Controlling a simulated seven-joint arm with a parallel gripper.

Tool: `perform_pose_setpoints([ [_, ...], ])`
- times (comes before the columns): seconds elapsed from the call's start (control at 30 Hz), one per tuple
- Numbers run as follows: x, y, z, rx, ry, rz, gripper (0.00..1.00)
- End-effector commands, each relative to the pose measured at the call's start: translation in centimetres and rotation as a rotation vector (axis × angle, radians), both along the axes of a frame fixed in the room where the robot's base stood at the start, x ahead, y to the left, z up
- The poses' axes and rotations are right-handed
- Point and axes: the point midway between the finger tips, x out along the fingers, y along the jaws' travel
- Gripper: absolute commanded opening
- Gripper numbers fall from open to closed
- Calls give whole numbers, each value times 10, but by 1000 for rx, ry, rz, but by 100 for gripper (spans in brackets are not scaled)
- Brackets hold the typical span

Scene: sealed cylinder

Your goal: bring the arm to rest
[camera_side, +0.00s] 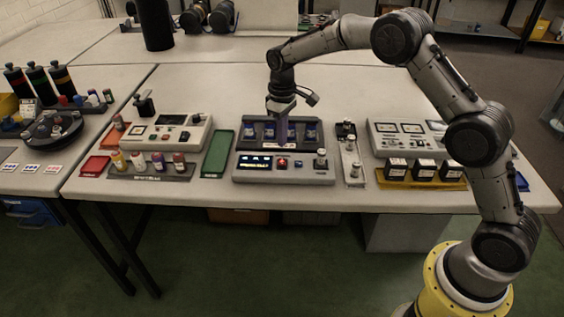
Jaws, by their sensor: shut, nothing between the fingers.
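My gripper (281,108) points down over the middle of the table, above a dark rack (246,143) that holds several blue cylinders (311,132). It is shut and holds nothing. The fingertips are small and dark against the rack, so I cannot tell how close they are to the cylinders behind and below them. My arm reaches in from the right, arched high over the table's right half.
In front of the rack stands a grey control box (318,178) with a lit display. A green tray (217,154) and an instrument box (190,137) lie left. A yellow tray (396,184) with black boxes lies right.

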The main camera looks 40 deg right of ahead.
Motion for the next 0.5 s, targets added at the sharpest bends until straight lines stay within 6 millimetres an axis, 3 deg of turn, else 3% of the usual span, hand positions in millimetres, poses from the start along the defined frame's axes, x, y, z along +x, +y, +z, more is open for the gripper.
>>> perform_pose_setpoints([
  [0.2, 0, 0, 13, 0, -1, 0, 0],
  [0.5, 0, 0, 15, 0, -1, 0, 0],
])
